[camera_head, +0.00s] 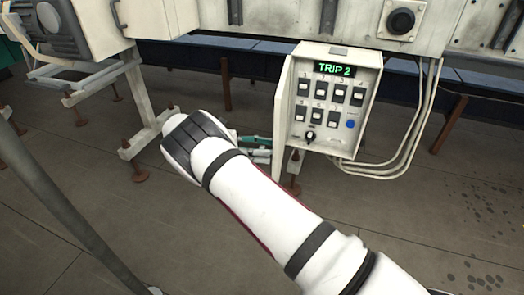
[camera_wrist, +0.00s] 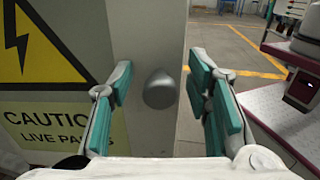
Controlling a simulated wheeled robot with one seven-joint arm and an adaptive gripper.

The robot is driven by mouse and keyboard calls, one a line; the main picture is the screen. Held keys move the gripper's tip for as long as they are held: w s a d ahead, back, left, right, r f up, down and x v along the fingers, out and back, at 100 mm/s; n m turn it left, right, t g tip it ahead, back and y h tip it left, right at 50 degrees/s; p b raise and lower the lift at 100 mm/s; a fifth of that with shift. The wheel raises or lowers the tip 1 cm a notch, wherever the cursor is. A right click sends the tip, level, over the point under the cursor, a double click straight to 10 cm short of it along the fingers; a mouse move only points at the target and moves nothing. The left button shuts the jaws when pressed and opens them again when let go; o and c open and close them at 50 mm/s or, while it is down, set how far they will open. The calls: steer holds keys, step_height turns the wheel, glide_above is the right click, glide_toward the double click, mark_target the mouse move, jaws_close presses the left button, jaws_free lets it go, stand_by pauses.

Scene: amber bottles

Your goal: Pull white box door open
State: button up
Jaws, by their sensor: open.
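The white box (camera_head: 338,148) hangs under a beige machine in the head view. Its front shows a green "TRIP 2" display, several switches, a black knob and a blue button. Its door (camera_head: 282,120) stands swung out at the box's left side, seen nearly edge-on. In the wrist view the door (camera_wrist: 145,30) bears a yellow warning label and a round grey knob (camera_wrist: 160,89). My gripper (camera_wrist: 161,84) is open, with one teal-padded finger on each side of the knob and gaps between. In the head view my arm partly hides my gripper (camera_head: 256,146).
A beige support leg (camera_head: 140,95) with rusty feet stands at the left. A grey pole (camera_head: 50,200) crosses the lower left. The floor at the right is clear.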

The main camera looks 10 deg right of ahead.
mark_target(275, 129)
step_height(275, 129, up, 9)
stand_by(0.3)
